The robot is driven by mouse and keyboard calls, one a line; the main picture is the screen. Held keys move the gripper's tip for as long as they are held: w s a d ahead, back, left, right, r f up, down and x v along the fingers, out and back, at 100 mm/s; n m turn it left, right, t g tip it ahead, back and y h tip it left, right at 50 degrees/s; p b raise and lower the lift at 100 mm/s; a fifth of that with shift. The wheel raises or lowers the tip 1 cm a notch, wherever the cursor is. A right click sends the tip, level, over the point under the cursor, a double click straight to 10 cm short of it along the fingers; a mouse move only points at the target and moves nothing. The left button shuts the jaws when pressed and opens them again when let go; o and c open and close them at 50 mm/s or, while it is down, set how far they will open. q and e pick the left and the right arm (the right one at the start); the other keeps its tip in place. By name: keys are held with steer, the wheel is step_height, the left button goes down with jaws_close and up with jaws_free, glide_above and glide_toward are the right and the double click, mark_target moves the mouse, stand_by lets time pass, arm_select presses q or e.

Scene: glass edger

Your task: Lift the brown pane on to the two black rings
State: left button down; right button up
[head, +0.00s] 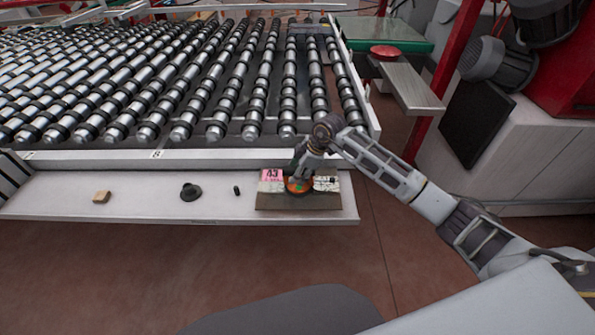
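The brown pane (330,201) lies at the right end of the white ledge, in front of the rollers. A pink label (271,175) and a whitish printed strip show at its back edge. An orange-red round piece (298,187) sits on the pane. My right gripper (300,178) reaches down to this piece from above. Its fingers are small and partly hidden, so I cannot tell whether they are closed on it. Many black rings (287,131) show on the rollers; I cannot tell which two are meant. My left gripper is not in view.
The roller bed (180,132) fills the back left. On the ledge (60,197) are a small tan block (102,197), a black cup-like piece (190,192) and a small black piece (237,190).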

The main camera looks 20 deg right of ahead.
steer(key=v, duration=1.2)
steer(key=shift+a, duration=0.1)
stand_by(0.8)
